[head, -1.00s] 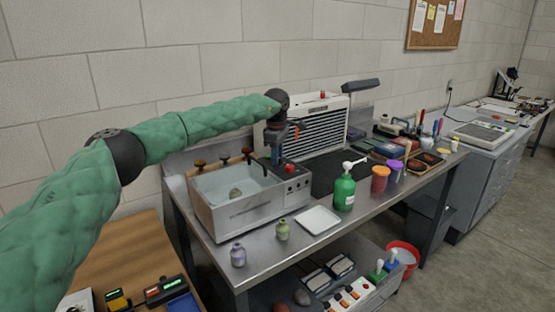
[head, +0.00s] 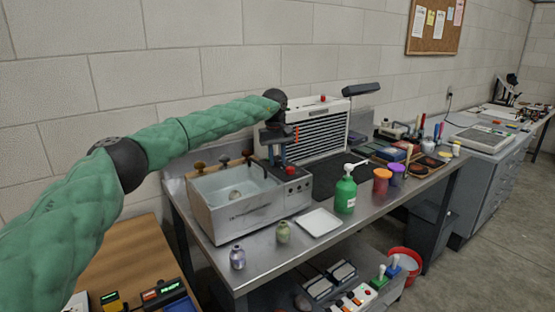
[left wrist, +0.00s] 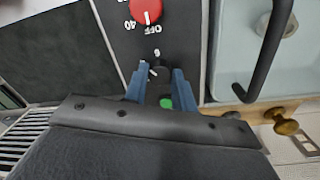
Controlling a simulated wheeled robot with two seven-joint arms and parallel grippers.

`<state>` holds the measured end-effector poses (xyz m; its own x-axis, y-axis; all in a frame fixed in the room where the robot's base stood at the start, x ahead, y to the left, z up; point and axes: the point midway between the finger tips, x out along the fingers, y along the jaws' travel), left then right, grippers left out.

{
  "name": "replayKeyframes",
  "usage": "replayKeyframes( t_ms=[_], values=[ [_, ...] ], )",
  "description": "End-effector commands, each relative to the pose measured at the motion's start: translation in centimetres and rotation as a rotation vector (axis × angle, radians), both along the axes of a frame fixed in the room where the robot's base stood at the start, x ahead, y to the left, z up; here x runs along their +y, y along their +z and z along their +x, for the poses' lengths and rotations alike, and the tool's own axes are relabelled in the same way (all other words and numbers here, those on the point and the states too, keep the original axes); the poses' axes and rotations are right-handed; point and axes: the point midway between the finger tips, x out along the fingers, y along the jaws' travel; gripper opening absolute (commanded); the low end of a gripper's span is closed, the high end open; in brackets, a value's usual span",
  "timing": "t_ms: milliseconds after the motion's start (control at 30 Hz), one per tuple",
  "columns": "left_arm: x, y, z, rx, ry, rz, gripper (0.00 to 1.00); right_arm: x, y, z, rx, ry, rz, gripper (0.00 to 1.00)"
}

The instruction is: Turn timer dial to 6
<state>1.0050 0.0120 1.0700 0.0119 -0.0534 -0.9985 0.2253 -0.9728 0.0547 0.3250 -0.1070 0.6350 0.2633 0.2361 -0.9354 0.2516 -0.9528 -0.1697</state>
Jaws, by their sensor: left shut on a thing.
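The ultrasonic-style bath (head: 235,215) stands on the steel bench, with a dark control panel (head: 294,187) on its right end. In the left wrist view the panel carries a red dial (left wrist: 146,10) with upside-down marks OFF and 40. Below it is a small black dial (left wrist: 158,70) with a digit beside it that could be 6 or 9. My left gripper (left wrist: 157,78) has its two blue fingers on either side of the black dial and is shut on it. In the head view my left gripper (head: 279,157) is above the panel. My right gripper is not in view.
A green pump bottle (head: 345,194), a white tray (head: 319,222) and two small jars stand at the bench front. A white louvred unit (head: 318,130) stands behind the panel. A green button (left wrist: 165,103) sits close to the fingers.

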Motion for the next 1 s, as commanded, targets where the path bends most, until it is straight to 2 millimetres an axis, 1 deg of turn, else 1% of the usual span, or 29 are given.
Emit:
replayKeyframes(
  t_ms=[33,300,600,800,1000],
  values=[
    [0.10,0.31,0.16,-0.005,-0.041,-0.002,0.04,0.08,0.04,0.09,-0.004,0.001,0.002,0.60],
    [0.06,0.30,0.16,-0.004,-0.296,0.000,0.04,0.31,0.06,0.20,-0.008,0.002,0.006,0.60],
    [0.04,0.29,0.21,-0.004,-0.536,0.000,0.04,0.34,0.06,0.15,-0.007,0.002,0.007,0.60],
    [0.03,0.29,0.21,-0.005,-0.642,0.000,0.04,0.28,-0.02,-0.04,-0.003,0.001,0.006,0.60],
    [0.04,0.28,0.21,-0.004,-0.701,0.001,0.04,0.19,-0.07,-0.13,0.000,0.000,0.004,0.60]
  ],
)
